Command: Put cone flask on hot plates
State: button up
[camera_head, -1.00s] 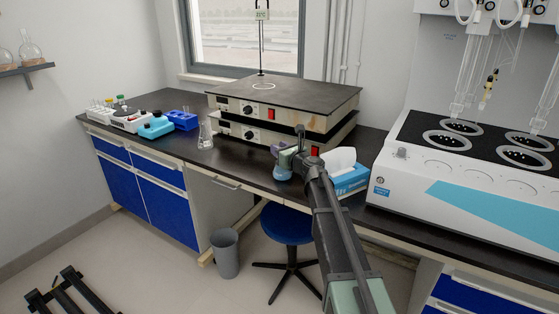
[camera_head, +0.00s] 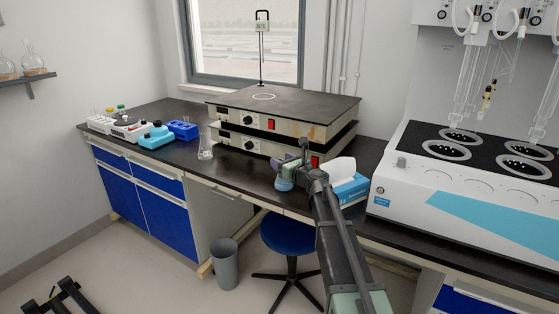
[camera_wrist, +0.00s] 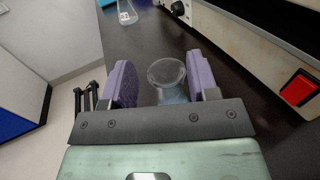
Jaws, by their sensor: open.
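A clear cone flask (camera_head: 205,146) stands upright on the dark bench, just left of the hot plates (camera_head: 285,97), which are stacked with a flat dark top. A flask also shows at the top edge of the wrist view (camera_wrist: 127,12). My gripper (camera_head: 288,168) is low over the bench in front of the hot plates, right of that flask. In the wrist view its purple fingers (camera_wrist: 160,85) are apart. A round-rimmed glass vessel (camera_wrist: 167,74) with a bluish lower part shows between them, with a gap to each finger. Its full shape is hidden.
A blue tissue box (camera_head: 349,188) stands right of my gripper, close to my arm. A white distiller unit (camera_head: 470,185) fills the right side. A blue rack (camera_head: 183,130) and small instruments stand at the bench's left. A stool (camera_head: 287,236) is below.

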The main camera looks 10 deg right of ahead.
jog(key=v, duration=1)
jog(key=s+a+f+n+g+y, duration=0.1)
jog(key=s+a+f+n+g, duration=0.75)
jog(key=s+a+n, duration=0.6)
jog(key=s+d+f+n+g+h, duration=0.1)
jog(key=s+f+n+g+h, duration=0.3)
jog(key=s+n, duration=0.3)
jog(key=s+d+f+n+g+h, duration=0.2)
jog(key=s+f+n+g+h, duration=0.1)
jog(key=s+n, duration=0.5)
jog(key=shift+s+d+f+n+g+h, duration=0.25)
jog(key=shift+f+n+g+h, duration=0.25)
jog(key=shift+f+n, duration=0.5)
